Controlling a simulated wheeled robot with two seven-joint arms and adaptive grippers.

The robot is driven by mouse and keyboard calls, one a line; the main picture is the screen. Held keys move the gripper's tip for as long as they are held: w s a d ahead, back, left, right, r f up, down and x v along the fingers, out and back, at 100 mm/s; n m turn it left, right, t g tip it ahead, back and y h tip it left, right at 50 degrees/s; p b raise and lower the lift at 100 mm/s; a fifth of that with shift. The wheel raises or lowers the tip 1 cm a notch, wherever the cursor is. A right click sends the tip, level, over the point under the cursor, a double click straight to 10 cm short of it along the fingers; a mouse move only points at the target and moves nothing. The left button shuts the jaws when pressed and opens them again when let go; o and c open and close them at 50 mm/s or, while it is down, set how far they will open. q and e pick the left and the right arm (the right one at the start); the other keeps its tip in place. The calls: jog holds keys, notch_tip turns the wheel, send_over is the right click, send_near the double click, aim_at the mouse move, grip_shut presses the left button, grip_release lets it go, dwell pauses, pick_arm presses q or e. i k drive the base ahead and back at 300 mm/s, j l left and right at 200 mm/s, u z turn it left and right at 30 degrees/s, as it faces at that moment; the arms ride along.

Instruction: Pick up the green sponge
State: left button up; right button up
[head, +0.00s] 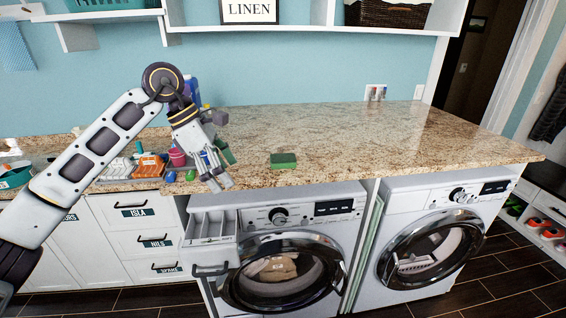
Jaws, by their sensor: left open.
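The green sponge (283,160) lies on the granite countertop (360,140), close to its front edge and above the left washing machine. It looks like a small flat block with a darker side. My left gripper (218,184) is open and points down at the counter's front edge, to the left of the sponge and apart from it. The gripper and arm hide part of the counter behind them. My right gripper is not in view.
Left of the sponge, near my gripper, stand an orange brush-like item (150,166), a pink cup (177,157) and several small bottles and coloured items. An open drawer (211,222) juts out below my gripper. The counter right of the sponge is clear.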

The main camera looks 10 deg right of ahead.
aim_at(288, 161)
jog(key=i+l, duration=0.3)
jog(key=i, duration=0.15)
jog(key=i+l, duration=0.3)
jog(key=i, duration=0.15)
